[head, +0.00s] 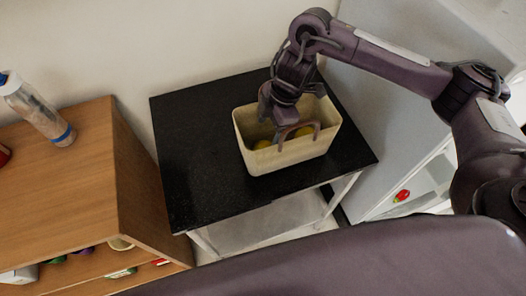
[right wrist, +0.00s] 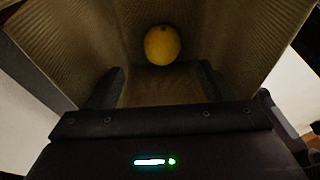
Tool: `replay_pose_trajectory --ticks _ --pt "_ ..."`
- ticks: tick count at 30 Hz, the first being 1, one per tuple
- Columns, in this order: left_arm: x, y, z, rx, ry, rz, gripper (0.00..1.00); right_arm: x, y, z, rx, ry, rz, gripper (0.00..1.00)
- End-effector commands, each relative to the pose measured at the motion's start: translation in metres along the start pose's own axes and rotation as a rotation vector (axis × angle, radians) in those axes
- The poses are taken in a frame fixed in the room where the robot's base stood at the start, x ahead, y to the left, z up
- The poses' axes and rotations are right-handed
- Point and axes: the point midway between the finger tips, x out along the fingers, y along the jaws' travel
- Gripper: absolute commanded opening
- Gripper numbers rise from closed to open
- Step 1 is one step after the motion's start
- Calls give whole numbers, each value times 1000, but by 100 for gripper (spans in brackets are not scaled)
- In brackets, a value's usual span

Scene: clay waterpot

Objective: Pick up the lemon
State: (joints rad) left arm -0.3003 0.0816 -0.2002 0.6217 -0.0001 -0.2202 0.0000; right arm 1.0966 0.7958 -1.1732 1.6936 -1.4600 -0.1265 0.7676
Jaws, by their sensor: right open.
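A cream open box (head: 290,156) stands on the black table top. Two yellow patches show inside it, one at the left (head: 262,144) and one behind my gripper (head: 304,132); I cannot tell which is the lemon in this view. The right wrist view shows one yellow lemon (right wrist: 162,45) on the box floor, beyond the fingertips. My right gripper (head: 299,138) points down into the box, its fingers apart. In the right wrist view the open gripper (right wrist: 159,84) has nothing between its fingers, and the lemon is clear of them. My left gripper is not in view.
The black table top (head: 190,150) is bare left of the box. A wooden cabinet (head: 60,170) with a bottle (head: 38,108) on it stands at the left. A pale appliance or cabinet (head: 385,125) stands close at the right. The box walls surround my gripper.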

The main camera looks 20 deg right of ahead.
Motion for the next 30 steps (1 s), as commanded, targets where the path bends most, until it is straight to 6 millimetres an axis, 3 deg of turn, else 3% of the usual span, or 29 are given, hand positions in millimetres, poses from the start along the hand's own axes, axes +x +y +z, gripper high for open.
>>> replay_pose_trajectory --ticks 15,24,30 --pt "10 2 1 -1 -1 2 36 65 -4 1 1 1 -3 74" --pt "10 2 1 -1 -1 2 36 69 -3 1 0 0 0 74" --pt "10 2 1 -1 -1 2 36 69 -3 1 0 1 0 48"
